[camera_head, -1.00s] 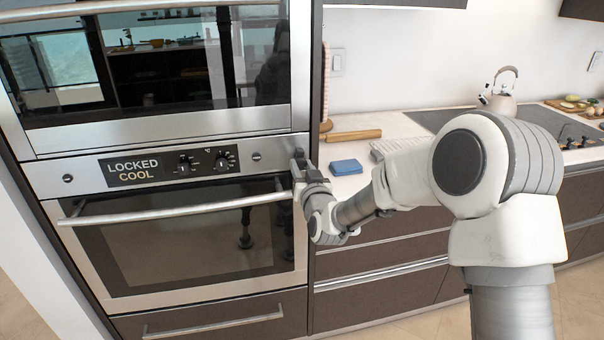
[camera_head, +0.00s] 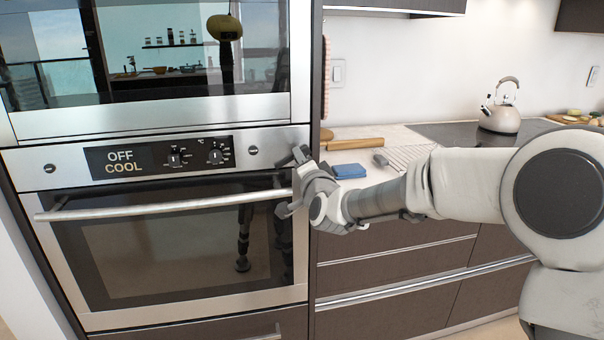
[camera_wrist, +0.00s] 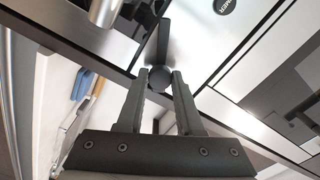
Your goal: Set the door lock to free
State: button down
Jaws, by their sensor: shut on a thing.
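The lower oven's display (camera_head: 124,161) reads "OFF" over "COOL" on its steel control panel (camera_head: 68,162). My gripper (camera_head: 300,157) is at the panel's right end, by the right end of the door handle (camera_head: 160,207). In the wrist view my gripper (camera_wrist: 167,80) has its two fingers close together on a dark lever with a rounded end (camera_wrist: 161,48), which I take to be the door lock. In the head view my gripper hides most of the lever. The oven door (camera_head: 90,290) is closed.
Two dark knobs (camera_head: 215,155) sit on the panel right of the display. An upper oven (camera_head: 180,118) stands above. To the right, the counter holds a blue sponge-like block (camera_head: 348,171), a wooden board (camera_head: 355,144) and a kettle (camera_head: 500,119).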

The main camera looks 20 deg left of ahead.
jog(key=m+b, duration=0.4)
jog(key=m, duration=0.1)
jog(key=shift+m, duration=0.3)
dwell(0.4)
jog(key=c, duration=0.6)
grip_release()
jog(key=shift+o, duration=0.2)
jog(key=shift+s+d, duration=0.1)
jog(key=p+v, duration=0.3)
jog(key=v, duration=1.4)
jog(key=shift+s, duration=0.1)
